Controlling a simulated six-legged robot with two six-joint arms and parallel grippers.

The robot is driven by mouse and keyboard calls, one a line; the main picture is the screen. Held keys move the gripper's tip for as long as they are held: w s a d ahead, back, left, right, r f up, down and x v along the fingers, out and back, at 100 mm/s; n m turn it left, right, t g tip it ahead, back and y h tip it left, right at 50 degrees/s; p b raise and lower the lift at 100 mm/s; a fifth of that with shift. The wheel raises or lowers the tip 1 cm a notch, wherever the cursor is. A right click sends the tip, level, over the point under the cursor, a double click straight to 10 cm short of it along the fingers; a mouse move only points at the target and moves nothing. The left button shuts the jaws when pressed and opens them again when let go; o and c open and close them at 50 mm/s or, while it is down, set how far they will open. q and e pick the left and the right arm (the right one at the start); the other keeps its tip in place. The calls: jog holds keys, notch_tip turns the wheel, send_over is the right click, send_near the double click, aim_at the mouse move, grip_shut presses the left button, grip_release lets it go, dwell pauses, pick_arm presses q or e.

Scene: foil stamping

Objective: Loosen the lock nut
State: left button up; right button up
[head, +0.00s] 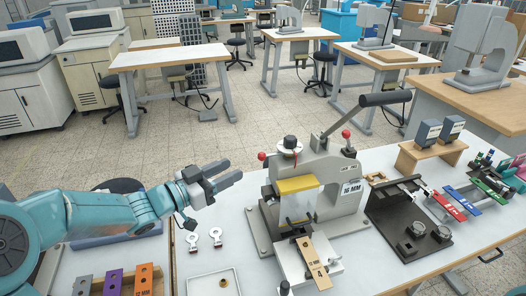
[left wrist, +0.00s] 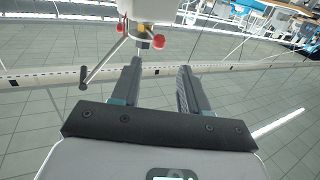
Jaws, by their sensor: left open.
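The grey foil stamping press (head: 345,205) stands on the white bench, with a long lever and a 16 MM label. A black knob (head: 290,142) over a pale round collar tops it, between two red balls. I cannot tell for certain which part is the lock nut. My left gripper (head: 229,172) is open and empty, left of the press and apart from it. In the left wrist view the open fingers (left wrist: 160,72) point toward the press's pale body (left wrist: 152,9) and red balls. My right gripper is not in view.
Two small metal tags (head: 205,238) lie left of the press. A wooden block rack (head: 120,281) and a shallow tray (head: 214,283) are nearer. A black plate (head: 408,232) and coloured tools (head: 450,205) lie at right. Two dark boxes stand on a wooden stand (head: 430,153).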

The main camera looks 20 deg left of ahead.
aim_at(259, 156)
pick_arm(q)
jog(key=p+x, duration=0.2)
jog(key=x, duration=0.8)
jog(key=shift+d+r, duration=0.15)
jog(key=shift+w+d, duration=0.1)
jog(key=shift+w, duration=0.1)
